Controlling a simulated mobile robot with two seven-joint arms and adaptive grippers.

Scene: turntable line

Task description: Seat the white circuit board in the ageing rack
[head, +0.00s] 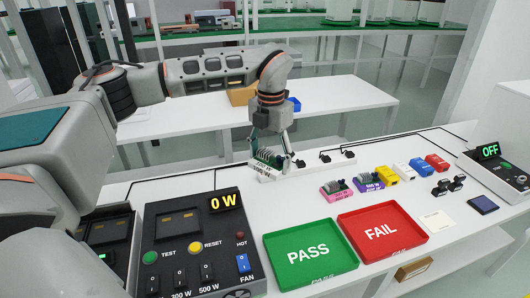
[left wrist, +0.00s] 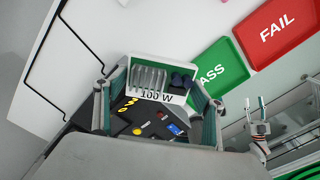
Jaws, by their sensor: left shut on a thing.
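The white circuit board (head: 264,167), marked 100 W, has grey fins and dark parts. It also shows in the left wrist view (left wrist: 158,92). My left gripper (head: 271,150) is shut on the board and holds it just left of a low white strip with black sockets (head: 325,158), which may be the ageing rack. I cannot tell whether the board touches the table or the strip. My right gripper (left wrist: 255,102) shows small at the right of the left wrist view, its fingers apart and empty.
A black test panel (head: 178,232) reading 0 W stands in front. The green PASS tray (head: 311,276) and red FAIL tray (head: 385,256) lie beside it. Pink (head: 336,190) and purple (head: 369,183) boards, coloured blocks and a panel reading OFF (head: 498,172) stand to the right.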

